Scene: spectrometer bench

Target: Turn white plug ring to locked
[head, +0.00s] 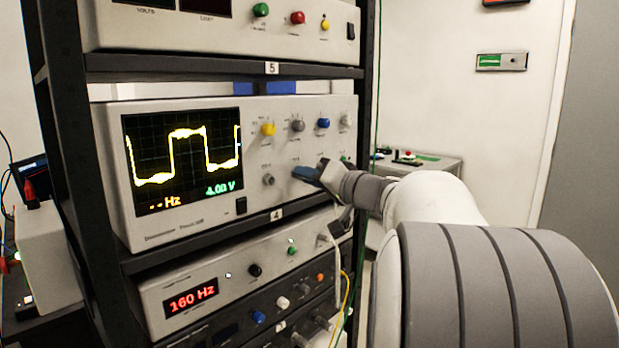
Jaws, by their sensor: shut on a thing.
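My gripper (309,174) is at the lower right of the oscilloscope's front panel (285,149), coming in from the right. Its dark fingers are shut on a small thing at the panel. A pale plug end with a cable (327,238) shows below, at the right of the 160 Hz unit. I cannot tell whether this cable belongs to what I hold.
The oscilloscope (118,170) stands on a dark rack shelf. Several coloured knobs sit just above my gripper, and a grey knob (268,180) is to its left. The 160 Hz unit (150,300) is below. A yellow cable (345,290) and a green cable hang at the rack's right side.

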